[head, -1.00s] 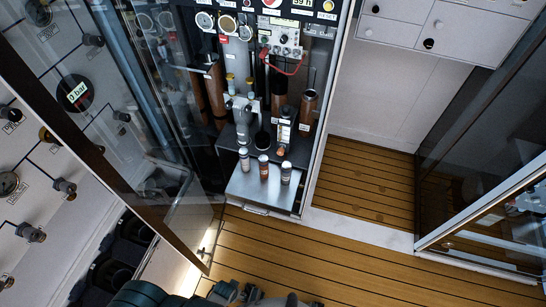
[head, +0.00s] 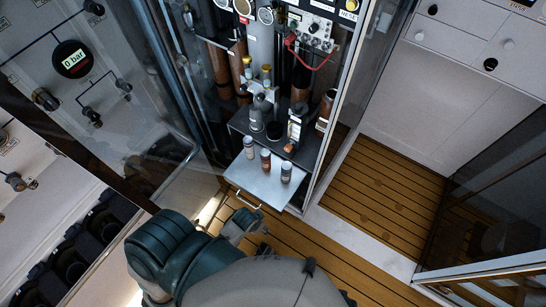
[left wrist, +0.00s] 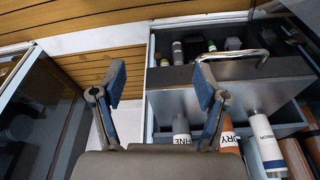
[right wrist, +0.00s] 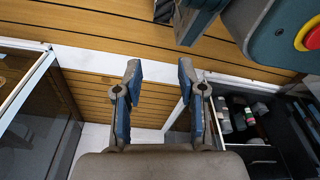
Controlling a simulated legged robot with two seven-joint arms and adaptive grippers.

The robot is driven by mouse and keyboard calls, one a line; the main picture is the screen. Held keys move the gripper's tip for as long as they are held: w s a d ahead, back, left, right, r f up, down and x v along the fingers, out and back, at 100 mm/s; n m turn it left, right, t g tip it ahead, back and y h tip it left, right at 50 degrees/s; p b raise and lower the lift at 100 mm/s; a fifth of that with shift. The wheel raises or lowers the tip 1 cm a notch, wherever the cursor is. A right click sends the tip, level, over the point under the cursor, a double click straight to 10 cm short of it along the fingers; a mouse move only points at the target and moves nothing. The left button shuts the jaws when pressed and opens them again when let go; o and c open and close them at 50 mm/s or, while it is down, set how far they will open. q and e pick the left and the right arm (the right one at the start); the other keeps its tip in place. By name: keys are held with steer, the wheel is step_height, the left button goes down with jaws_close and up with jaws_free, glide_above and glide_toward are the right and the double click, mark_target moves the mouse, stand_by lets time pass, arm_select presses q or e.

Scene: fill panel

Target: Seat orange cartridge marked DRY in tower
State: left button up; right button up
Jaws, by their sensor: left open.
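The orange cartridge (head: 265,159) stands in the middle of a row of three on a pulled-out metal tray (head: 262,185). In the left wrist view the orange cartridge (left wrist: 228,140) carries a label reading DRY, between one marked FINE (left wrist: 182,136) and a white one (left wrist: 265,138). My left gripper (left wrist: 160,84) is open and empty, apart from the cartridges. My right gripper (right wrist: 160,80) is open and empty over the floor. In the head view a grey gripper (head: 240,222) shows in front of the tray. Several columns (head: 262,90) stand behind; I cannot tell which is the tower.
The tray has a handle (head: 242,203) at its front. The wooden floor (head: 370,260) at front right is clear.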

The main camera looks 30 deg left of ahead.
arm_select(q)
steer(key=w+d+r+m+h, duration=0.2)
steer(key=w+d+r+m, duration=0.2)
steer(key=w+r+m, duration=0.85)
steer(key=w+a+r+m+g+y, duration=0.2)
steer(key=w+a+r+m+g, duration=0.15)
steer(key=w+a+r, duration=1.05)
steer(key=m+b, duration=0.1)
glide_above(266, 152)
steer(key=shift+t, duration=0.35)
steer(key=f, duration=1.2)
steer(key=shift+s+d, duration=0.1)
steer(key=shift+s, duration=0.1)
steer(key=f, duration=0.3)
steer(key=f+b, duration=0.1)
steer(key=f, duration=0.1)
steer(key=shift+w+a+f, duration=0.1)
steer(key=shift+a+f, duration=0.05)
steer(key=shift+a, duration=0.25)
steer(key=shift+d+f, duration=0.15)
steer(key=shift+f, duration=0.3)
steer(key=shift+d+r, duration=0.1)
arm_select(e)
steer(key=w+r, duration=0.3)
steer(key=r, duration=0.1)
steer(key=shift+w+a+r, duration=0.1)
steer(key=shift+a, duration=0.15)
